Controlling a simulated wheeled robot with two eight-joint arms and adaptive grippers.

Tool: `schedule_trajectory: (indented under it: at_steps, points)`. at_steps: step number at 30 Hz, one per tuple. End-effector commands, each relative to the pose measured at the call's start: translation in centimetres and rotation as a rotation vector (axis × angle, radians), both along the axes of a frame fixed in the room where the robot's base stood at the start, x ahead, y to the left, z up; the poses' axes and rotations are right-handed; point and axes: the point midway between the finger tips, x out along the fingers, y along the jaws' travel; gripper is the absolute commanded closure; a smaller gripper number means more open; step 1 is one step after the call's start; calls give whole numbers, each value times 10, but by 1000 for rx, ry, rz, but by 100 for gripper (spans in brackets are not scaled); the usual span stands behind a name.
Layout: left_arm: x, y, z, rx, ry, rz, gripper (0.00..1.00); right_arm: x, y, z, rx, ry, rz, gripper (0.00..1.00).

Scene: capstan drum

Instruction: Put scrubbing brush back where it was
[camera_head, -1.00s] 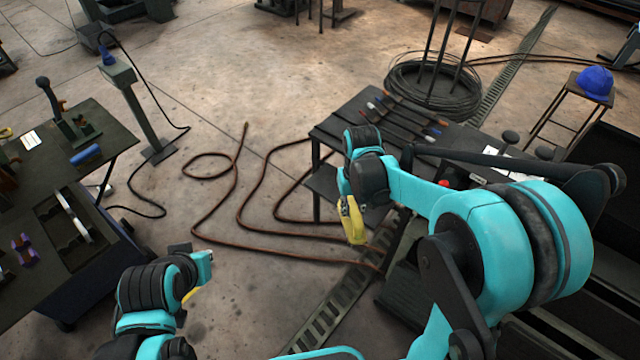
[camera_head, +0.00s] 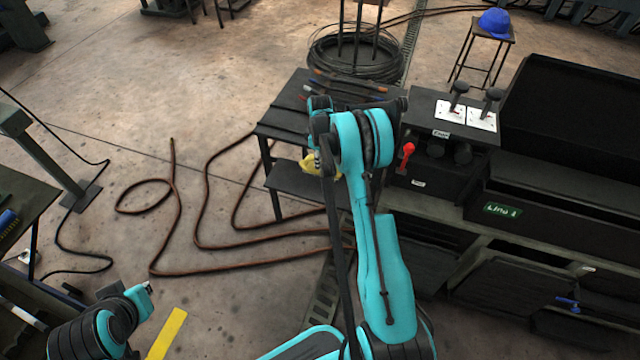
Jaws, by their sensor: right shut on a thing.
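No other scrubbing brush can be made out.
The tool table (camera_head: 284,118) holds several long tools. A wire coil (camera_head: 345,62) is behind it. A control box with a red lever (camera_head: 407,152) and dark machine (camera_head: 570,130) stand right. A brown hose (camera_head: 200,268) lies on the floor. A workbench edge (camera_head: 30,205) is at left.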

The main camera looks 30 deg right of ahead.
Motion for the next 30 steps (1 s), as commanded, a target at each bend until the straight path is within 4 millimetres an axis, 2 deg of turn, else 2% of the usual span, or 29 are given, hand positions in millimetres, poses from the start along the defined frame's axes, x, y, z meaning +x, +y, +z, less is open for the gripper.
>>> schedule_trajectory:
  at_steps: [1, 6, 11, 15, 28, 29, 30]
  points:
    - [0, 0, -6, 0, 0, 0, 100, 0, 0, -13, 0, 0, 0, 100]
    - [0, 0, -18, 0, 0, 0, 100, 0, 0, -44, 0, 0, -2, 100]
    - [0, 0, -23, 0, 0, 0, 100, 0, 0, -60, 0, 0, -2, 100]
    - [0, 0, -31, 0, 0, 0, 100, 0, 1, -82, 0, 0, -3, 100]
    - [0, 0, -35, 0, 0, 0, 100, -1, 1, -90, 0, 0, -3, 100]
    - [0, 0, -35, 0, 0, 0, 100, -1, 1, -90, 0, 0, -3, 79]
    - [0, 0, -34, 0, 0, 0, 100, 0, 1, -89, 0, 0, -3, 68]
